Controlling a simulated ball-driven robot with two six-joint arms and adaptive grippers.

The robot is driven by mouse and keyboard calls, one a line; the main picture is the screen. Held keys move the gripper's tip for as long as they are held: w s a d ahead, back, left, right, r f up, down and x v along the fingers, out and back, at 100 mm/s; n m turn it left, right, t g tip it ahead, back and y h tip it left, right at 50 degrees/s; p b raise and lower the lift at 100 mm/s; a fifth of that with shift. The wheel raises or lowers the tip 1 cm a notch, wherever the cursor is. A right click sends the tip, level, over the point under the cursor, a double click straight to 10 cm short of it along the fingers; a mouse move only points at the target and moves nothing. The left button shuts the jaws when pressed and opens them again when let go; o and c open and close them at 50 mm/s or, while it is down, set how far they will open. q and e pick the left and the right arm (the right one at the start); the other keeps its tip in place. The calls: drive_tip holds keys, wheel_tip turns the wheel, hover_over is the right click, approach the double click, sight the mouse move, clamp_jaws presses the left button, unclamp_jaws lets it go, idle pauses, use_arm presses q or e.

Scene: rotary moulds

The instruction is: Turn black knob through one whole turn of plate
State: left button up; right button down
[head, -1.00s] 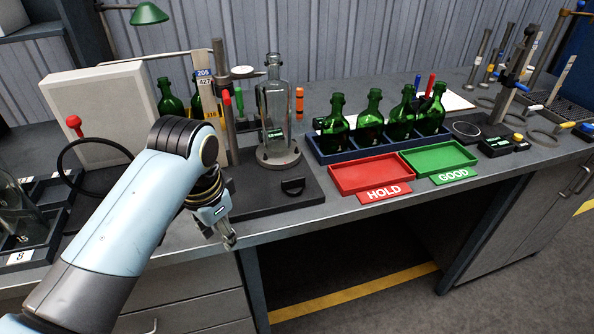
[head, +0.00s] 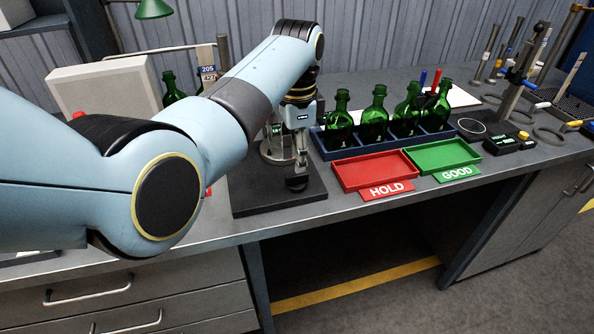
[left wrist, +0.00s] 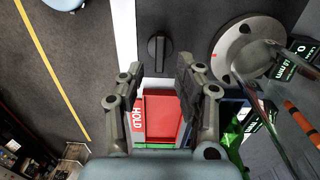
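The black knob (head: 297,183) sits on the front right of a dark base board (head: 255,205), just below my left gripper (head: 300,163). In the left wrist view the knob (left wrist: 157,50) lies straight ahead of my open left gripper (left wrist: 160,68), centred between its fingertips and apart from them. The round grey plate (left wrist: 222,48) is to the right of the knob, with a red mark on its left side; a clear glass bottle (left wrist: 262,62) stands on it. In the head view my left arm hides most of the plate and bottle. My right gripper is out of view.
Right of the base stand a red HOLD tray (head: 366,170), a green GOOD tray (head: 442,155) and, behind them, a blue rack (head: 330,150) with several green bottles. A pale box (head: 98,88) stands at the back left. The bench's front edge is close to the knob.

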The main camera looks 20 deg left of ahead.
sight(297, 175)
use_arm(q)
wheel_tip(297, 175, down, 5)
drive_tip(key=shift+c, duration=0.3)
clamp_jaws()
